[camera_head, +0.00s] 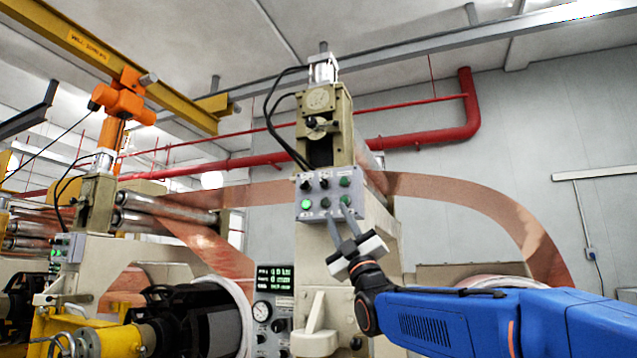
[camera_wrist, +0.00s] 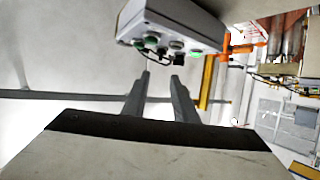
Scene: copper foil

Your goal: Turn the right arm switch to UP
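A light grey control box (camera_head: 315,214) is fixed to the front of the beige machine column. It carries two rows of small knobs and buttons. Two black knobs, the left one (camera_head: 305,185) and the middle one (camera_head: 324,183), are in the top row. A bright green button (camera_head: 306,204) is at lower left. The labels are too small to read, so I cannot tell which is the right arm switch or its setting. My gripper (camera_head: 338,211) is just below the box, its fingers apart and empty. In the wrist view, the fingertips (camera_wrist: 160,75) point towards the box (camera_wrist: 185,22).
A display panel (camera_head: 275,277) and a gauge (camera_head: 262,311) are below and left of the box. Copper foil (camera_head: 480,203) loops out to the right. A red pipe (camera_head: 430,137) runs along the wall behind. A yellow crane beam (camera_head: 130,70) is overhead at left.

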